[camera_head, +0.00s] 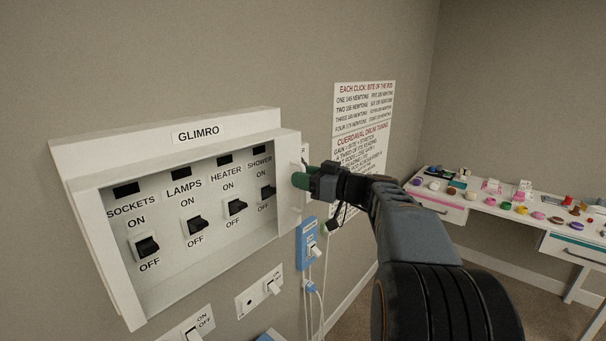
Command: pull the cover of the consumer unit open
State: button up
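The consumer unit (198,131) is a white box on the wall, labelled GLIMRO. Several black switches marked SOCKETS, LAMPS, HEATER and SHOWER show inside its white front frame. I cannot tell whether a clear cover lies over the switches or how far any cover is open. My gripper (302,180) has green fingertips and is at the right edge of the unit, level with the SHOWER switch. The fingertips overlap a narrow white piece at that edge. I cannot tell whether they touch or grip it, and the gap between the fingers is hidden.
Below the unit are a white wall switch plate (259,292), another switch (198,327) and a blue switch box (308,243) with hanging cables. A printed poster (364,120) is on the wall behind my arm. A white desk (440,207) with small coloured items stands at right.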

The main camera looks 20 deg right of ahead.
jog(key=shift+w+a, duration=0.15)
jog(key=shift+w, duration=0.05)
grip_shut()
dwell(0.3)
